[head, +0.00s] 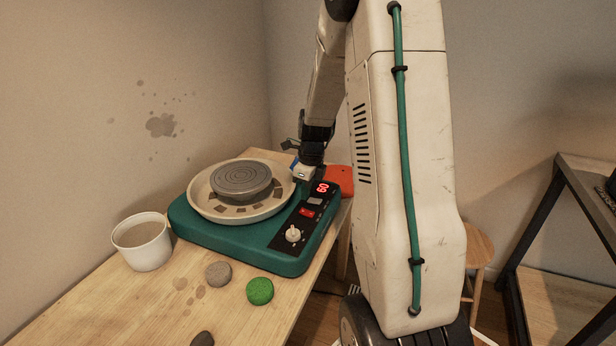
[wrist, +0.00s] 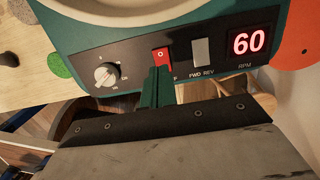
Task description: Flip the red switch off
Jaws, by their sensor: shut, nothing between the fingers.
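The red switch (wrist: 161,55) is on the black control panel (wrist: 127,73) of the green pottery wheel, between a white knob (wrist: 106,74) and a grey FWD/REV switch (wrist: 200,52). It also shows in the head view (head: 307,212). The red display (wrist: 248,41) is lit and reads 60 RPM. My gripper (wrist: 159,70) is shut and empty. Its green fingertips overlap the lower edge of the red switch in the wrist view; I cannot tell whether they touch it. In the head view my gripper (head: 306,173) is over the panel's far end.
The wheel head (head: 241,178) sits in a pale splash pan (head: 210,208). A white cup (head: 142,243) stands left, with grey (head: 217,273) and green (head: 260,291) lumps in front. A red-orange object (head: 341,179) lies behind the panel. A stool (head: 480,244) stands right.

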